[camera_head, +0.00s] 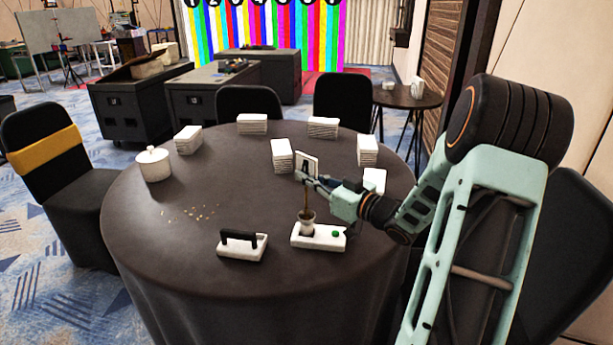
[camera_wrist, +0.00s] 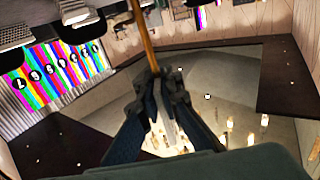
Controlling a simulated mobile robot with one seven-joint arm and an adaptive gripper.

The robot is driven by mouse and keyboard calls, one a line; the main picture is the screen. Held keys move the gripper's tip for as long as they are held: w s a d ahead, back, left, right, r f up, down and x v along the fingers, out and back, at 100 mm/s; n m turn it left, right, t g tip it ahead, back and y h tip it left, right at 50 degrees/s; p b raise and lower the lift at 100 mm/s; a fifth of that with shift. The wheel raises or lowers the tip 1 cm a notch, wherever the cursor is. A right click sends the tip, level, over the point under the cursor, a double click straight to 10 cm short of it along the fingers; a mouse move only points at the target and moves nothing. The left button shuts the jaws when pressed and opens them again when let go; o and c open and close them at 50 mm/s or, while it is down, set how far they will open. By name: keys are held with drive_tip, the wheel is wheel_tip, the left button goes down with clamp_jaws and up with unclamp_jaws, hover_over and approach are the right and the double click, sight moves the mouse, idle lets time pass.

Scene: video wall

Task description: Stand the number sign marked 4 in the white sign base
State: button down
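The number sign (camera_head: 307,165) is a small white card marked with a dark 4 on a brown stick (camera_head: 306,198). My gripper (camera_head: 318,181) is shut on the stick just below the card. In the wrist view the stick (camera_wrist: 143,35) runs between the closed fingertips (camera_wrist: 165,76). The sign is roughly upright. The white sign base (camera_head: 325,238) lies on the table under it, with a pale cup-like socket (camera_head: 307,227) and a green spot. The stick's lower end meets the socket's mouth in the picture; I cannot tell how far inside it is.
A white block with a black handle (camera_head: 242,246) lies left of the base. Several white stacks, one close behind the sign (camera_head: 281,155), stand on the round dark table (camera_head: 200,265). A white lidded pot (camera_head: 153,165) stands at left. Small crumbs lie mid-left.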

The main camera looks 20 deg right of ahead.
drive_tip(key=shift+f+b, duration=0.6)
drive_tip(key=shift+f, duration=0.4)
drive_tip(key=c, duration=2.1)
unclamp_jaws()
drive_tip(key=shift+s, duration=0.1)
drive_tip(key=v, duration=1.2)
